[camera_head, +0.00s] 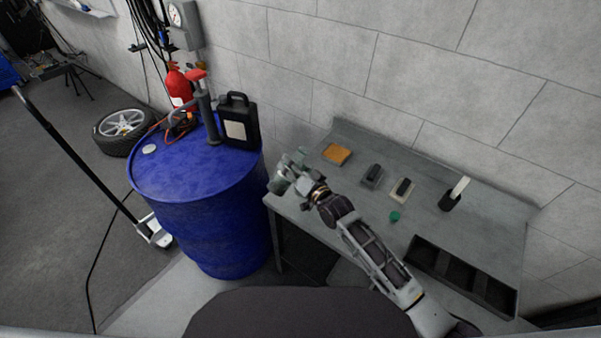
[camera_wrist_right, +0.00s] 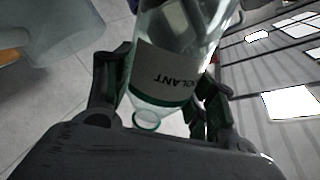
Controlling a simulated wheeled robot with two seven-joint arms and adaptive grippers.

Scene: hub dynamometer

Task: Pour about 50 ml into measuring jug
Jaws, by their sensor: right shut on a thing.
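My right gripper (camera_wrist_right: 165,85) is shut on a clear bottle (camera_wrist_right: 180,50) with a white label, a green stripe and letters ending "OLANT", upside down in the wrist view. The bottle's narrow round mouth (camera_wrist_right: 147,118) shows below the label, between the fingers. In the head view the right gripper (camera_head: 299,178) is above the left end of the bench, and the bottle is hard to make out there. A grey, rounded, blurred shape (camera_wrist_right: 60,35) is beside the bottle in the wrist view; I cannot tell if it is the measuring jug. No liquid stream is discernible. My left gripper is out of view.
A green cap (camera_head: 395,216) lies on the grey bench (camera_head: 440,215). An orange block (camera_head: 337,153), dark items, a brush (camera_head: 455,194) and a black divided tray (camera_head: 462,272) are there too. A blue drum (camera_head: 195,195) at left bears a black canister (camera_head: 238,121) and a pump.

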